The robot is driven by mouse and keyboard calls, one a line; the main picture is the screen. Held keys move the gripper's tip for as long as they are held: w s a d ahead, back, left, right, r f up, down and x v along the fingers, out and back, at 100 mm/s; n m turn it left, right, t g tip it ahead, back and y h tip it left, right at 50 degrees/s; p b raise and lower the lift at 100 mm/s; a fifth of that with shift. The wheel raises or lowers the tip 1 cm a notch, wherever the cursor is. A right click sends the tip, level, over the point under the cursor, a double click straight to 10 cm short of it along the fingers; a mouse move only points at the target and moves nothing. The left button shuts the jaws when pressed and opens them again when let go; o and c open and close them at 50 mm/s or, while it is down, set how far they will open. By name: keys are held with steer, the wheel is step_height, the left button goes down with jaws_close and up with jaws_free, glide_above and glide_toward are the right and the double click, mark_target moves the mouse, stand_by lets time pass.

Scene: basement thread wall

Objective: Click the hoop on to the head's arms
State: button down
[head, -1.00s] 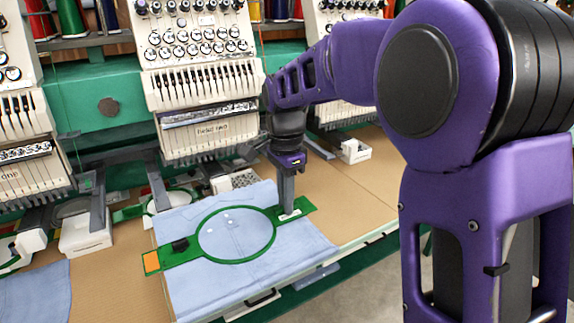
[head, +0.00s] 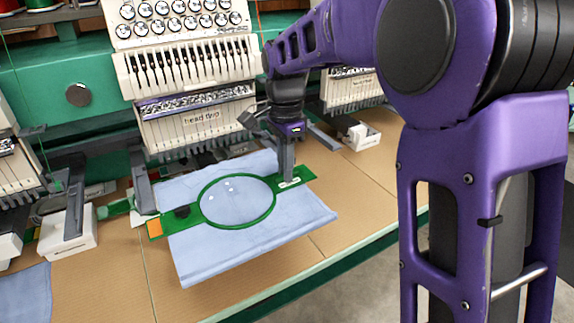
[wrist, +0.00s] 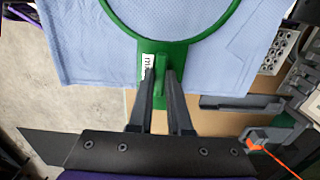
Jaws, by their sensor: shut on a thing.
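The green hoop (head: 204,222) holds light blue cloth (head: 262,243) stretched in its ring. It has an orange patch on its left end and a white label near its right end. My gripper (head: 287,180) is shut on the hoop's right end bracket; the wrist view shows the fingers (wrist: 161,88) on either side of a raised green tab. The embroidery head (head: 195,115) stands behind the hoop. Its grey arms, a left one (head: 142,185) and a right one (head: 318,136), reach forward over the table. The hoop lies in front of them; contact cannot be told.
The tan table (head: 355,195) has free room to the right. A white box with a grey arm (head: 70,240) stands at the left, and another white box (head: 362,138) at the right.

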mark_target(265, 158)
steer(key=w+a, duration=0.1)
steer(key=w+f, duration=0.1)
steer(key=w+a, duration=0.1)
steer(key=w, duration=0.1)
steer(key=shift+w+a+f+p, duration=0.1)
steer(key=shift+a+f+p, duration=0.1)
steer(key=shift+a+p, duration=0.15)
steer(key=shift+w+a+f+p, duration=0.15)
steer(key=shift+w+a+p, duration=0.3)
steer(key=shift+w, duration=0.3)
steer(key=shift+w+a+f+p, duration=0.1)
steer(key=shift+w+a+p, duration=0.3)
steer(key=shift+w, duration=0.35)
steer(key=shift+w+a+f+p, duration=0.15)
steer(key=shift+w+a+p, duration=0.3)
steer(key=shift+w, duration=0.3)
steer(key=shift+f, duration=0.2)
steer(key=c, duration=0.8)
jaws_free()
steer(key=shift+o, duration=0.2)
